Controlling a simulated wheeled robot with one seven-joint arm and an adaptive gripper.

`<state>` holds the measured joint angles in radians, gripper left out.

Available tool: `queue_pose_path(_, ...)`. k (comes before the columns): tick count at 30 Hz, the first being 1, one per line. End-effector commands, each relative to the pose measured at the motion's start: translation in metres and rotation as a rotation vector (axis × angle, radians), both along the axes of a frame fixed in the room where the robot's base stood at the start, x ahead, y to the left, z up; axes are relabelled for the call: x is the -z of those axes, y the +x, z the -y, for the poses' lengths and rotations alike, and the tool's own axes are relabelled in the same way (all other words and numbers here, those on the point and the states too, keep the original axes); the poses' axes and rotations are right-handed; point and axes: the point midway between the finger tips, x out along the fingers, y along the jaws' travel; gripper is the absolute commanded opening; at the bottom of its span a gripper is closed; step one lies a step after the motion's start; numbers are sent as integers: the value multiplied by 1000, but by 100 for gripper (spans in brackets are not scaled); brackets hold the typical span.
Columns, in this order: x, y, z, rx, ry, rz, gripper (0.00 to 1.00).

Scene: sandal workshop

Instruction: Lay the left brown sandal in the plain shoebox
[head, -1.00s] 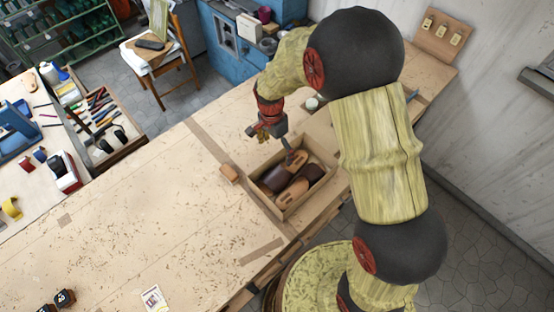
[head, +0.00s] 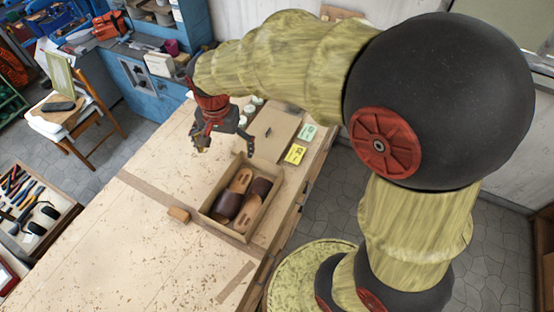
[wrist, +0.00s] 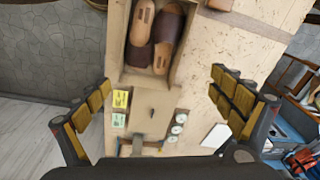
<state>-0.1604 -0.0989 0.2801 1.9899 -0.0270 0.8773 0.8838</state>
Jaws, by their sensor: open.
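Two brown sandals, one (head: 229,204) on the left and one (head: 261,188) on the right, lie side by side, head to tail, inside a plain open shoebox (head: 222,227) on the bench. I cannot tell which is the left sandal. They also show at the top of the wrist view, one (wrist: 141,30) beside the other (wrist: 172,25). My gripper (head: 225,143) is open and empty, above the bench past the far end of the box. In the wrist view, its spread fingers (wrist: 160,80) have nothing held between them.
A flat brown board (head: 275,128) lies beyond the box, with yellow (head: 295,153) and green (head: 307,132) cards beside it and small white jars (head: 249,110) near it. A small wooden block (head: 178,214) sits left of the box. The bench's left stretch is clear.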

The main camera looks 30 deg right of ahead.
Motion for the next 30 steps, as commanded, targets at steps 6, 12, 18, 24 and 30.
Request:
queue_pose_path(6, -61, -50, 27, -203, -17, 125, 94)
queue_pose_path(12, -96, -101, 46, -395, -67, 234, 94)
queue_pose_path(18, -113, -148, 60, -564, -140, 324, 94)
queue_pose_path(24, -117, -174, 65, -663, -192, 372, 94)
queue_pose_path(30, -117, -178, 66, -685, -202, 378, 94)
